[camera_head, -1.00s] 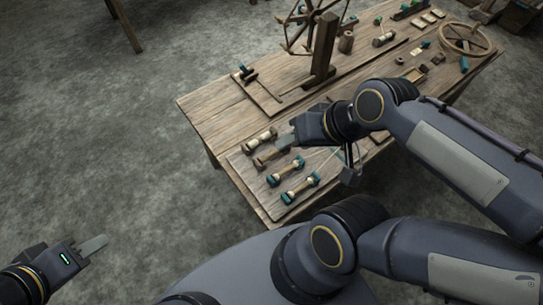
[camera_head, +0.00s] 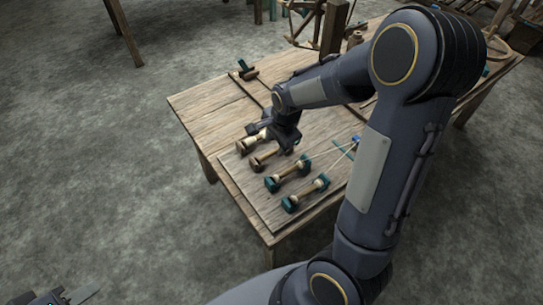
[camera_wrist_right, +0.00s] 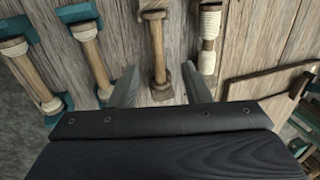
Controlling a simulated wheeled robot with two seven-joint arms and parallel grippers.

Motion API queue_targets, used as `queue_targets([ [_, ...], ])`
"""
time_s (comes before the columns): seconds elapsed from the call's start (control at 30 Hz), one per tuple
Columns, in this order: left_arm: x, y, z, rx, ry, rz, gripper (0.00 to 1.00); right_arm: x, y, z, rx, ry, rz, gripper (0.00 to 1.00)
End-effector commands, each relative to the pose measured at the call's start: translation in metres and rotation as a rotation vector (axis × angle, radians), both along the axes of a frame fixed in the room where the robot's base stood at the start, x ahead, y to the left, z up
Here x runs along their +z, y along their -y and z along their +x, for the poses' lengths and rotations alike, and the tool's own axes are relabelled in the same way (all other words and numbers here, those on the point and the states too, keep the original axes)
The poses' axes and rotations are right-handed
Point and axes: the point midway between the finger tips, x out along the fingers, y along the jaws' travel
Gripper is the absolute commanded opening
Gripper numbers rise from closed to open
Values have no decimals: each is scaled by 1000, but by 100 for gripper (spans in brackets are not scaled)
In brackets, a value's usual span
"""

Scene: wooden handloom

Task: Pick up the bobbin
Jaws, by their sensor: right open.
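Several bobbins lie in a row on a board at the table's near end. A plain brown bobbin (camera_head: 265,160) lies between a cream-wound bobbin (camera_head: 247,144) and a teal-ended bobbin (camera_head: 287,175). My right gripper (camera_wrist_right: 160,84) is open. In the right wrist view its fingers are on either side of the plain bobbin (camera_wrist_right: 158,50), with the cream-wound bobbin (camera_wrist_right: 208,40) just right of the right finger. I cannot tell whether the fingers touch anything. In the head view its fingertips are hidden. My left gripper (camera_head: 68,296) is cut off at the lower left, away from the table.
Another teal-ended bobbin (camera_head: 305,194) lies nearest the front edge. A wooden post (camera_head: 335,28) stands farther back on the table (camera_head: 208,108). My right arm hides much of the table's right side. The floor to the left is clear.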

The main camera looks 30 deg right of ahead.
Motion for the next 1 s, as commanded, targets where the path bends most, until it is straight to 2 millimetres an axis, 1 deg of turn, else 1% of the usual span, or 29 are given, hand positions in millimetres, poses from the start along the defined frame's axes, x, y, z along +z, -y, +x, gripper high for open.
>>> queue_targets([
  [0.2, -16, 0, 0, 0, 0, 0, 36, -32, 0, 4, 1, -3, 0, 44],
  [0.3, -20, 0, 0, 0, 0, 0, 36, -45, 0, 8, 0, -3, 1, 44],
  [0.4, -21, 0, 0, 0, 0, 0, 36, -48, -1, 10, 1, 1, 1, 44],
  [0.57, -20, 0, 0, 0, 0, 0, 36, -47, -1, 10, 2, 2, 1, 44],
  [0.67, -20, 0, 0, 0, 0, 0, 36, -47, -1, 10, 2, 1, 1, 32],
  [0.9, -20, 0, 0, 0, 0, 0, 36, -47, -1, 10, 2, 1, 1, 0],
  [1.0, -20, 0, 0, 0, 0, 0, 36, -47, -1, 10, 2, 1, 1, 0],
])
